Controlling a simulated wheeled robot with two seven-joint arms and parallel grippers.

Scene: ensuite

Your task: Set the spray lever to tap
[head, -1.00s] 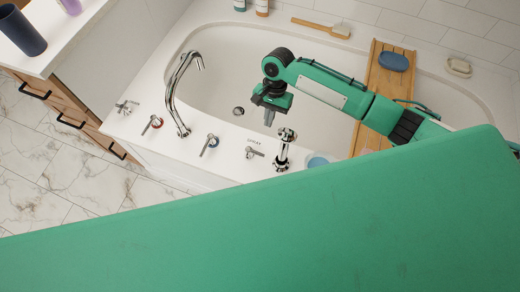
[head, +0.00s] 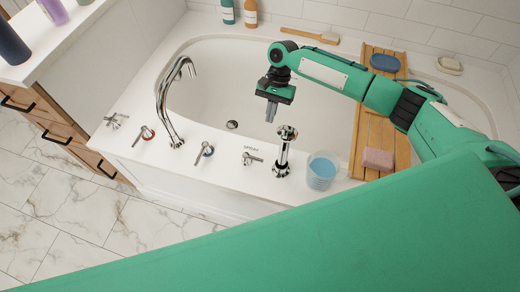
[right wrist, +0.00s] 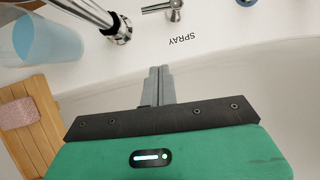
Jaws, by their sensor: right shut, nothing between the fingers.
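The spray lever (head: 252,158) is a chrome handle on the white tub deck, beside a printed SPRAY label, between the blue-ringed tap handle and the upright hand shower. In the right wrist view the lever (right wrist: 174,10) is at the top edge, partly cut off, near the SPRAY label. My right gripper (head: 270,115) is shut and empty, pointing down over the tub basin, above and behind the lever in the head view. It is apart from the lever. The gripper also shows in the right wrist view (right wrist: 157,75). My left gripper is not in view.
The chrome hand shower (head: 284,152) stands just right of the lever. A cup (head: 321,171) is further right, then a wooden bath tray (head: 362,150) with a pink sponge (head: 378,158). The tall spout (head: 161,100), red-ringed handle (head: 146,133) and blue-ringed handle (head: 206,150) are left.

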